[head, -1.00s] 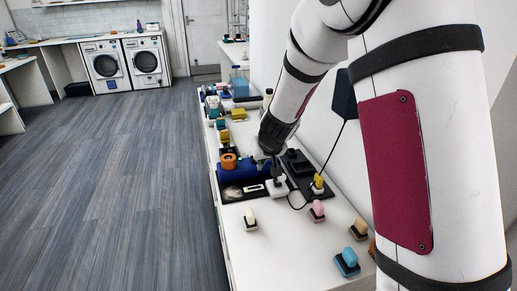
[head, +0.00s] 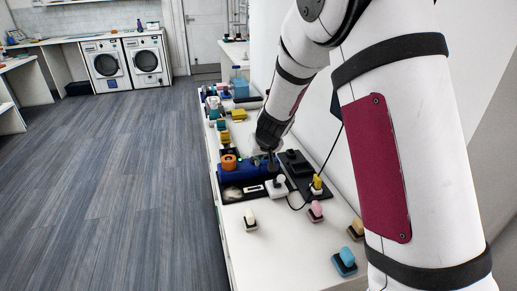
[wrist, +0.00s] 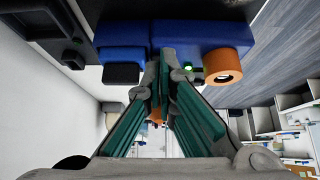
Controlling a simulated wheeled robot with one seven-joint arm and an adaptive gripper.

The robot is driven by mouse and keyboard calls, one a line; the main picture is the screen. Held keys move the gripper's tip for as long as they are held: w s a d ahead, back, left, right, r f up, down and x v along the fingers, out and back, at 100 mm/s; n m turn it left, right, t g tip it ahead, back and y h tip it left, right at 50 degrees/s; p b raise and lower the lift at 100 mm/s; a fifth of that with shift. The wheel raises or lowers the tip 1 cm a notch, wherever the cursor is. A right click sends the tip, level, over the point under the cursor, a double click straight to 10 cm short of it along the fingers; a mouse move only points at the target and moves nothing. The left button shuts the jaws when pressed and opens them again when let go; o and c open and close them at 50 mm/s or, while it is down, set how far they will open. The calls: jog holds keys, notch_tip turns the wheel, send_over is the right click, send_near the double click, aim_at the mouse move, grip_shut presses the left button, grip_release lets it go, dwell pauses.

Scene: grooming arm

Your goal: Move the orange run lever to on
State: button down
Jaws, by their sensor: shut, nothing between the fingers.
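A blue machine (head: 235,173) stands on a black base on the white counter, with an orange ring-shaped part (head: 229,161) at its left end. In the wrist view the blue body (wrist: 190,33) spans the top, with the orange ring (wrist: 226,65) on the right and a small lit green light (wrist: 187,68) beside it. My gripper (head: 268,158) is at the machine's right end. In the wrist view its teal fingers (wrist: 167,62) are together and empty, close to the blue body. I cannot clearly make out a lever; a small orange patch (wrist: 157,125) shows behind the fingers.
A white block (head: 277,186) with a cable and a black plate (head: 302,172) stand close on the right. Several coloured knobbed items, such as a blue one (head: 344,262), are on the near counter (head: 285,255). More small items line the far counter.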

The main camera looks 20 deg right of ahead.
jog(key=shift+w+r+p, duration=0.2)
jog(key=shift+w+p, duration=0.35)
jog(key=shift+w, duration=0.45)
jog(key=shift+w+r+p, duration=0.2)
jog(key=shift+w+p, duration=0.3)
jog(key=shift+w, duration=0.45)
jog(key=shift+w+r+p, duration=0.2)
jog(key=shift+w+p, duration=0.35)
jog(key=shift+w, duration=0.6)
jog(key=shift+s+f+b, duration=0.35)
jog(key=shift+s+b, duration=0.1)
jog(key=shift+s, duration=0.1)
jog(key=p+v, duration=0.4)
jog(key=v, duration=0.3)
